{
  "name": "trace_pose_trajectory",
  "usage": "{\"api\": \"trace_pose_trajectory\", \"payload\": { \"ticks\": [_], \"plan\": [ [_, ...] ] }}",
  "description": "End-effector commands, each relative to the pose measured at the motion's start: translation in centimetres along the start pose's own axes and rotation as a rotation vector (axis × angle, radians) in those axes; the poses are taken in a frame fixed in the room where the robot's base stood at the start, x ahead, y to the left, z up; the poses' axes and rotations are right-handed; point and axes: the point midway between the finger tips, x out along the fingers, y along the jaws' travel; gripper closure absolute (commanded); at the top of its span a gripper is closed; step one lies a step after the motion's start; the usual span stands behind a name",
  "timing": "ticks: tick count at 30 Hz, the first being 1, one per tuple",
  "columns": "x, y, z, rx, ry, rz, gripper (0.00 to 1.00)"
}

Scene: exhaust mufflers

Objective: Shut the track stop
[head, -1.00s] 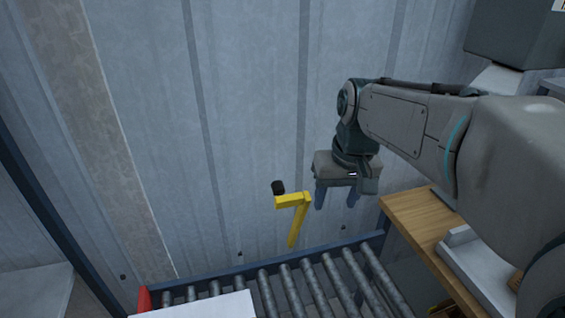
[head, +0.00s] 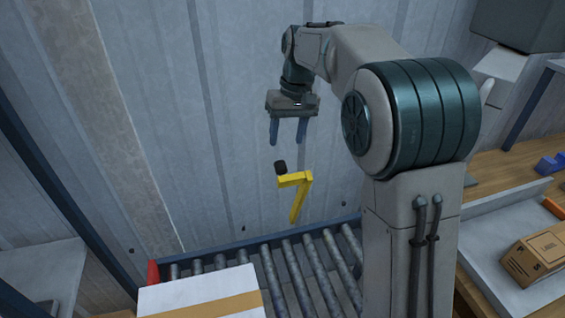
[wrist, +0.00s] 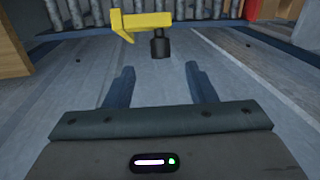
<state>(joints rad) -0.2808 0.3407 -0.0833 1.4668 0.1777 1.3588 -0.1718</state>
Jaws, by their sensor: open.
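The track stop is a yellow crank-shaped lever (head: 297,192) with a black knob (head: 280,167) at its upper left end. It stands up at the far rail of the roller track (head: 330,262). My gripper (head: 288,140) is open and empty, fingers pointing down, just above the knob in the head view. In the wrist view the yellow lever (wrist: 140,24) and its black knob (wrist: 160,46) lie beyond the fingertips of my gripper (wrist: 160,72), roughly centred between them and apart from both.
A white box with a brown tape strip (head: 203,294) sits on the rollers at the front. A red piece (head: 153,273) is at the track's left end. A corrugated wall stands close behind. A wooden bench with a grey tray and a carton (head: 538,255) is at right.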

Motion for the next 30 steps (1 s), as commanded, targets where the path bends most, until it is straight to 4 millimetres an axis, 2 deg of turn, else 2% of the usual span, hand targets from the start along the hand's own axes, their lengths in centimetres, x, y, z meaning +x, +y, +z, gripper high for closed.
{"api": "trace_pose_trajectory", "payload": {
  "ticks": [6, 12, 18, 26, 29, 30],
  "plan": [
    [4.7, -0.1, 0.1, 0.000, -0.005, 0.000, 0.49],
    [7.7, -0.1, 0.1, -0.001, -0.002, -0.001, 0.49],
    [9.0, 0.0, 0.0, -0.001, 0.000, 0.000, 0.49],
    [9.1, 0.0, 0.0, 0.000, 0.001, 0.000, 0.49],
    [9.1, 0.0, 0.0, 0.000, 0.001, 0.000, 0.74],
    [9.1, 0.0, 0.0, 0.000, 0.001, 0.000, 0.86]
  ]
}}
